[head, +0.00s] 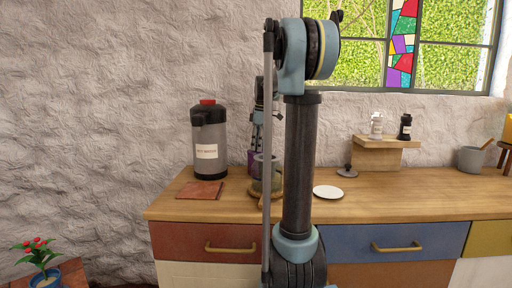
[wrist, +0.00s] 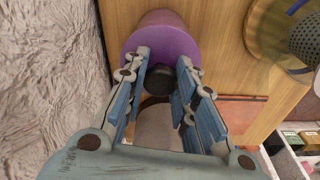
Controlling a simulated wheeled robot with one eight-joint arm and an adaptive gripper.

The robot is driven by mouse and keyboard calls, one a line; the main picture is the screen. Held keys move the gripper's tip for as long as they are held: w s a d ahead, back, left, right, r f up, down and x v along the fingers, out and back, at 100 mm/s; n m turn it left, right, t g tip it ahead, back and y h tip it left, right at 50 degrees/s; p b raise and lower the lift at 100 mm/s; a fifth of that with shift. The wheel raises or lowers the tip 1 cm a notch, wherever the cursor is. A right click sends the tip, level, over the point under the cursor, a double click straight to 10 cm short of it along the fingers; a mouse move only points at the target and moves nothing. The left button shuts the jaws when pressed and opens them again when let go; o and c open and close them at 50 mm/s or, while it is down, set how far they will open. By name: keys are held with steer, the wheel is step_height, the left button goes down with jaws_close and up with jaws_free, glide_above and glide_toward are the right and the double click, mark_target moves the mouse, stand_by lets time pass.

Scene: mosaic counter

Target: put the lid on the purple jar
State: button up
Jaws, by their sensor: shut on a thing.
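The purple jar (head: 251,158) stands at the back of the counter near the wall, partly hidden by my arm in the head view. In the wrist view a round purple surface (wrist: 165,47) lies just beyond my fingertips. A dark knob (wrist: 157,82) sits between the fingers against it, which looks like the lid's knob. My gripper (wrist: 160,80) points down and is shut on it; it also shows in the head view (head: 257,146) right above the purple jar. I cannot tell whether the lid rests on the rim or is slightly above it.
A grey pot (head: 265,180) on a wooden ring stands in front, close to my gripper. A drink dispenser (head: 209,145) and a brown board (head: 200,190) are to the left. A white plate (head: 328,192) and a small grey lid (head: 347,171) lie right. The counter's right front is clear.

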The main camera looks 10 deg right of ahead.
steer(key=shift+f, duration=0.1)
stand_by(0.3)
steer(key=o, duration=1.6)
steer(key=shift+o, duration=0.2)
steer(key=shift+r, duration=3.55)
steer(key=shift+s, duration=0.15)
